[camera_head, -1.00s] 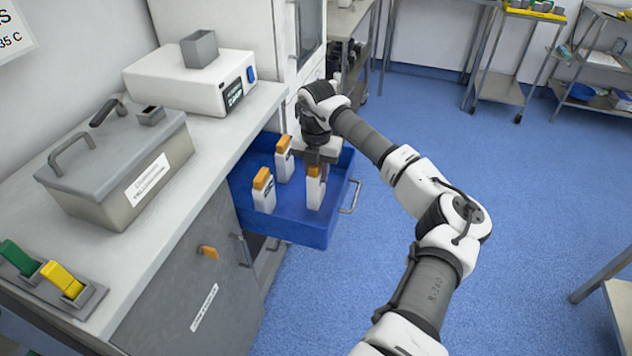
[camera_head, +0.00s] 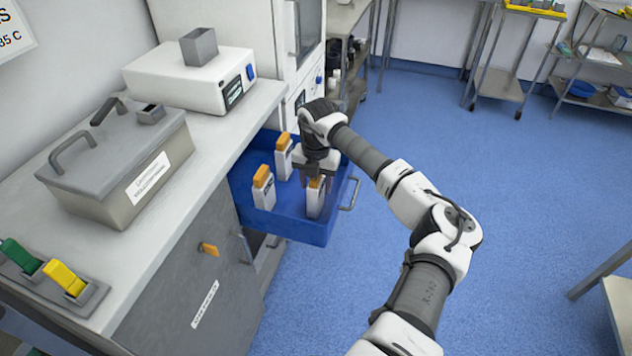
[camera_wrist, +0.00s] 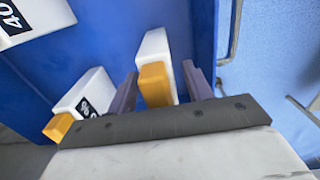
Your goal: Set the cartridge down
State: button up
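A white cartridge with an orange cap (camera_head: 315,203) stands upright in the blue drawer (camera_head: 292,229), at its right side, and appears to rest on the floor. My gripper (camera_head: 316,183) is above it, pointing down, with its fingers around the cap. In the wrist view, the cartridge (camera_wrist: 155,60) is between the two fingers of my gripper (camera_wrist: 160,88). A gap shows on the right side of the cap, and the left finger is close beside it. The fingers look open. The cartridge's base is hard to see.
Two similar cartridges stand in the drawer, one at the front left (camera_head: 263,190) and one at the back (camera_head: 283,158). The counter (camera_head: 180,235) edge is left of the drawer. A metal box (camera_head: 120,165) and a white device (camera_head: 190,80) stand on it. Open floor lies right.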

notch_tip(320, 180, up, 12)
jog(key=shift+r+b, duration=0.15)
jog(key=shift+b, duration=0.9)
